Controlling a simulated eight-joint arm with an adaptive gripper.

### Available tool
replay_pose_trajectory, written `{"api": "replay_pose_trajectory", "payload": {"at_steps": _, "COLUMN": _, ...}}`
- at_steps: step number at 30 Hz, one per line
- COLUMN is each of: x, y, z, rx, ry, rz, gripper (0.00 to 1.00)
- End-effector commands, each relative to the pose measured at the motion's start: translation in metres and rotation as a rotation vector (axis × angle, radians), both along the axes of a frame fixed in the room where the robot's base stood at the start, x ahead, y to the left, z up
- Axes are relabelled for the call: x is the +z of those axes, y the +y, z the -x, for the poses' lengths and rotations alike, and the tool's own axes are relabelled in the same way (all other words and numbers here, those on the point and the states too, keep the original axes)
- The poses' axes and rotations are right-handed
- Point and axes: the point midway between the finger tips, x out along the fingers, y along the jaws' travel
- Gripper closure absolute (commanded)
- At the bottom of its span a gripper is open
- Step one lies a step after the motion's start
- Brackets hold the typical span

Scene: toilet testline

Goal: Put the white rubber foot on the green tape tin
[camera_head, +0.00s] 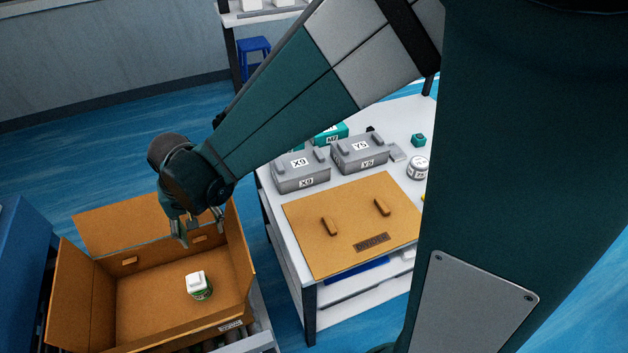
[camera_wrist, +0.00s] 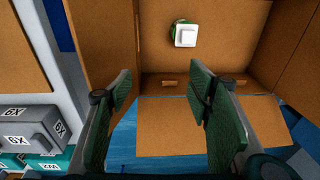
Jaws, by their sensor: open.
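The white rubber foot (camera_head: 195,278) is a small white block resting on top of the green tape tin (camera_head: 203,293), inside the open cardboard box (camera_head: 130,303). In the wrist view the foot (camera_wrist: 186,36) sits over the tin, whose green rim (camera_wrist: 176,25) shows around its left and upper sides. My gripper (camera_head: 203,238) is above the back part of the box, apart from the foot and tin. In the wrist view its two green-padded fingers (camera_wrist: 160,88) stand wide apart with nothing between them.
The box flaps (camera_head: 115,220) are folded outward. To the right, a white table holds a brown board (camera_head: 352,222) with handles, grey cases marked X9 (camera_head: 300,173) and Y5 (camera_head: 360,152), and a white round container (camera_head: 417,168). A blue cabinet (camera_head: 25,260) stands left of the box.

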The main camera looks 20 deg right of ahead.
Motion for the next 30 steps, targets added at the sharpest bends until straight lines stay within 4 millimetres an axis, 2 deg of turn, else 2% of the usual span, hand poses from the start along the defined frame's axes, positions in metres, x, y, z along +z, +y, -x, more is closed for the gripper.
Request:
{"api": "replay_pose_trajectory", "payload": {"at_steps": 3, "x": 0.019, "y": -0.023, "z": 0.001, "rx": -0.004, "ry": -0.028, "rz": -0.01, "gripper": 0.49}}
{"api": "replay_pose_trajectory", "payload": {"at_steps": 15, "x": 0.072, "y": -0.095, "z": 0.011, "rx": -0.005, "ry": -0.128, "rz": -0.033, "gripper": 0.49}}
{"api": "replay_pose_trajectory", "payload": {"at_steps": 30, "x": 0.121, "y": -0.177, "z": 0.041, "rx": -0.01, "ry": -0.259, "rz": -0.033, "gripper": 0.49}}
